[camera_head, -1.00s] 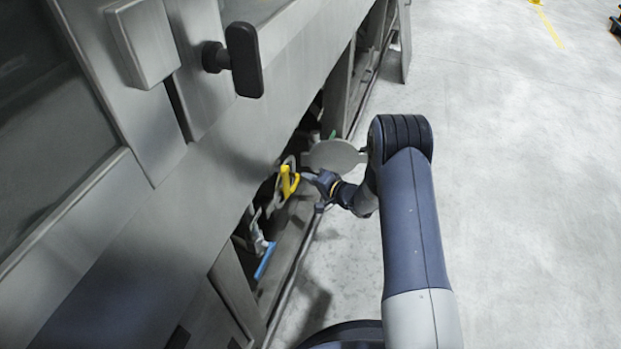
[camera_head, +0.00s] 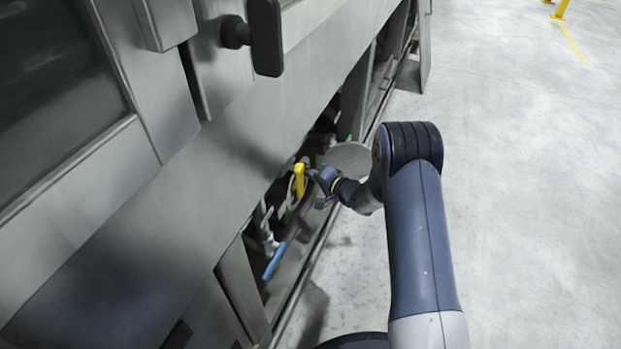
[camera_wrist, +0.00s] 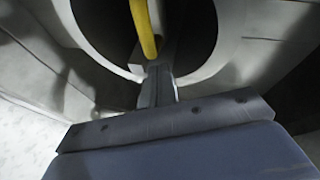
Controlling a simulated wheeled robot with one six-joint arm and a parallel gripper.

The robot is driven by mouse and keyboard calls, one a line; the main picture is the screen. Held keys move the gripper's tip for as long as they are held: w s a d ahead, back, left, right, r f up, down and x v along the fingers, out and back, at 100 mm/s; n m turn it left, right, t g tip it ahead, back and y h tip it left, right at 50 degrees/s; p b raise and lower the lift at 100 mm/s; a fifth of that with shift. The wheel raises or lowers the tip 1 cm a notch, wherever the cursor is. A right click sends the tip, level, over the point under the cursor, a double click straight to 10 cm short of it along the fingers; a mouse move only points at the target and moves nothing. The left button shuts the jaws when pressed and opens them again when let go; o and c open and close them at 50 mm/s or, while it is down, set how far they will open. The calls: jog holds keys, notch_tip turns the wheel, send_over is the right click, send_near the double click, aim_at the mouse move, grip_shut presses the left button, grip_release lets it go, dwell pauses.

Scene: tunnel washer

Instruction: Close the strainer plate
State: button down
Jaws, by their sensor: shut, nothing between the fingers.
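A round grey plate (camera_head: 350,158), which looks like the strainer plate, stands out from the low opening in the washer's side, partly hidden by my arm. A yellow handle (camera_head: 299,181) is just left of my gripper (camera_head: 311,174). My gripper is shut and empty, and reaches toward the opening. In the wrist view my shut fingers (camera_wrist: 158,84) point at a pale round rim (camera_wrist: 222,60) around a dark hole. The yellow handle (camera_wrist: 145,28) runs down in front of the hole, close to the fingertips. I cannot tell whether they touch.
A blue handle (camera_head: 274,261) sits lower in the same opening. A black knob (camera_head: 264,38) sticks out of the steel panel (camera_head: 150,215) above. An open panel (camera_head: 424,50) stands out farther along the machine. The floor (camera_head: 530,200) to the right is clear.

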jog(key=w+d+p+v, duration=0.1)
jog(key=p+v, duration=0.1)
jog(key=v, duration=1)
jog(key=shift+w+d+r, duration=0.2)
jog(key=shift+d, duration=0.15)
jog(key=s+a+b+x, duration=0.1)
jog(key=s+x, duration=0.1)
jog(key=x, duration=1.1)
jog(key=shift+a+f, duration=0.25)
jog(key=shift+a, duration=0.05)
jog(key=shift+s, duration=0.1)
